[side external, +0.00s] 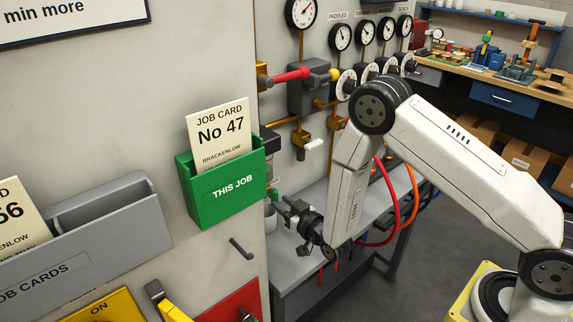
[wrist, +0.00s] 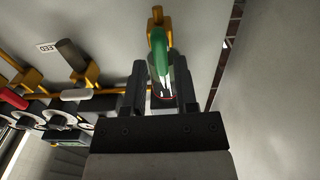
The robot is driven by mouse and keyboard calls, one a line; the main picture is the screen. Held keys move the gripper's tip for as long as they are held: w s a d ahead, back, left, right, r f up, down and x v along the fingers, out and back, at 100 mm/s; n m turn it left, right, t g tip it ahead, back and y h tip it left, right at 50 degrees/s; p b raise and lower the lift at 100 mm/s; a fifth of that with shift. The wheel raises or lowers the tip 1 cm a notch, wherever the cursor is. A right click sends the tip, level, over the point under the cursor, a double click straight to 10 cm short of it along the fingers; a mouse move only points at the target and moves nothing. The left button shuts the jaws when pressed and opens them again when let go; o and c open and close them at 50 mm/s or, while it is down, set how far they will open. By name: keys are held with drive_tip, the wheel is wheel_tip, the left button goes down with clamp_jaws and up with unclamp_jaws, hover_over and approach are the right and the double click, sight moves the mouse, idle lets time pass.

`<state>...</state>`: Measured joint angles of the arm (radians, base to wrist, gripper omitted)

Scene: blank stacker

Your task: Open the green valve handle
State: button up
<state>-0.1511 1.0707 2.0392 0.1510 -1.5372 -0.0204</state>
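The green valve handle (wrist: 162,58) shows in the wrist view, running from a brass valve body (wrist: 157,28) on the pale panel down toward my gripper (wrist: 161,72). My gripper's two dark fingers stand apart, one on each side of the handle in this view, with a gap visible at the left. Whether the handle lies fully between the fingers in depth is hard to tell. In the side external view my gripper (side external: 287,208) is low beside the wall edge and the green card box.
In the wrist view, a grey-handled brass valve (wrist: 73,60) and a red handle (wrist: 12,97) are at left. In the side external view, the green card box (side external: 225,195) projects near my gripper. A grey bench (side external: 310,265) lies below; hoses hang beside my arm.

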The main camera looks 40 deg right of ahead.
drive_tip(key=shift+s, duration=2.2)
drive_tip(key=shift+r, duration=0.1)
drive_tip(key=s+d+r+g, duration=0.2)
drive_tip(key=s+r+g, duration=0.2)
drive_tip(key=s+g, duration=0.3)
drive_tip(key=s+d+r+g, duration=0.3)
drive_tip(key=s+g, duration=0.5)
drive_tip(key=s, duration=0.3)
drive_tip(key=shift+r, duration=0.9)
